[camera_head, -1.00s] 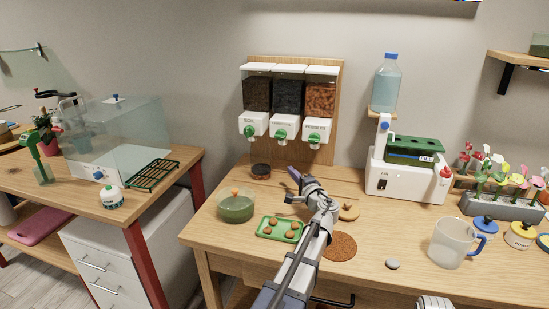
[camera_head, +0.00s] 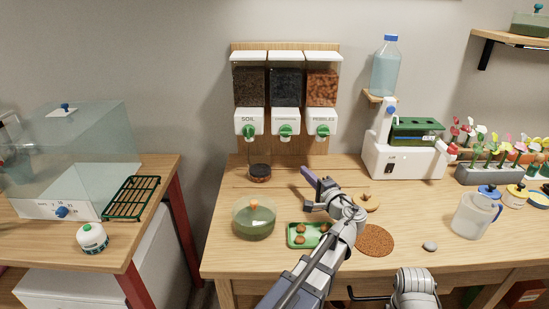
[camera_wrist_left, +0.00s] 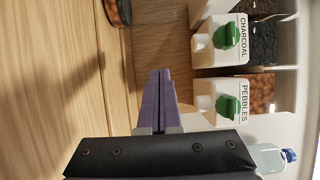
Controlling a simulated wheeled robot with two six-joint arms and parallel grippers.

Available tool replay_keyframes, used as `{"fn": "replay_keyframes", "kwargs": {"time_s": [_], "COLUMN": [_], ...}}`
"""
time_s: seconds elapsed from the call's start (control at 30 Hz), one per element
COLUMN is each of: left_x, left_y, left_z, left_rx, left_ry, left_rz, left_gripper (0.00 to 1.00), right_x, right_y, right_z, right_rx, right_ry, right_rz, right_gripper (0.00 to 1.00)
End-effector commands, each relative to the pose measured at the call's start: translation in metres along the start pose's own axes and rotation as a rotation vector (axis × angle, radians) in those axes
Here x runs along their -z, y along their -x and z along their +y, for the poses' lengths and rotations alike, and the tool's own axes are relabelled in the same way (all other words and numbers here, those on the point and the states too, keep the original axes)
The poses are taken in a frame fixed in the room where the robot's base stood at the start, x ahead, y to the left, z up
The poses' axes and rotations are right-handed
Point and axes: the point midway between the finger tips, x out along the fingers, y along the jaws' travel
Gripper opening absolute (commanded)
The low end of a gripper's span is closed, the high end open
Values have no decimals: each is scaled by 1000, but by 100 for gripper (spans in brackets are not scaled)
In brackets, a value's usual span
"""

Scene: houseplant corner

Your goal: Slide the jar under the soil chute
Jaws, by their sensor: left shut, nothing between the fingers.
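The small glass jar (camera_head: 260,174), with dark reddish contents low in it, stands upright on the table. It is below the soil chute (camera_head: 249,130) and looks slightly to its right; exact alignment is hard to tell. My left gripper (camera_head: 308,176) is shut and empty, its purple fingers right of the jar and apart from it. In the left wrist view the shut fingers (camera_wrist_left: 158,85) point along the table, and part of the jar (camera_wrist_left: 119,8) shows at the top edge. My right gripper is out of view; a link of my right arm shows at the bottom.
Charcoal (camera_head: 285,130) and pebbles (camera_head: 322,130) chutes hang beside the soil one. A green-filled bowl (camera_head: 253,222) and a green tray (camera_head: 296,240) stand in front, near my left arm. A cork mat (camera_head: 375,241) and a white machine (camera_head: 402,160) are to the right.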

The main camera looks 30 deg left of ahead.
Motion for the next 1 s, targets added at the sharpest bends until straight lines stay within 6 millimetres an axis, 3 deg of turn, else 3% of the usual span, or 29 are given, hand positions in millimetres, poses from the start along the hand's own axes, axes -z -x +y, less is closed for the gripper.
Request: {"fn": "replay_keyframes", "kwargs": {"time_s": [0.27, 0.77, 1.0], "left_x": [1, 1, -31], "left_y": [-8, -103, -106], "left_z": [0, 0, 0], "left_rx": [0, 0, 0], "left_ry": [0, 0, 0], "left_rz": [-2, -3, -1], "left_gripper": [0, 0, 0], "right_x": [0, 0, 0], "right_y": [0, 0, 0], "right_z": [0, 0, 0], "right_rx": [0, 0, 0], "right_ry": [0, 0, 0], "right_rz": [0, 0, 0], "right_gripper": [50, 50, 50]}}
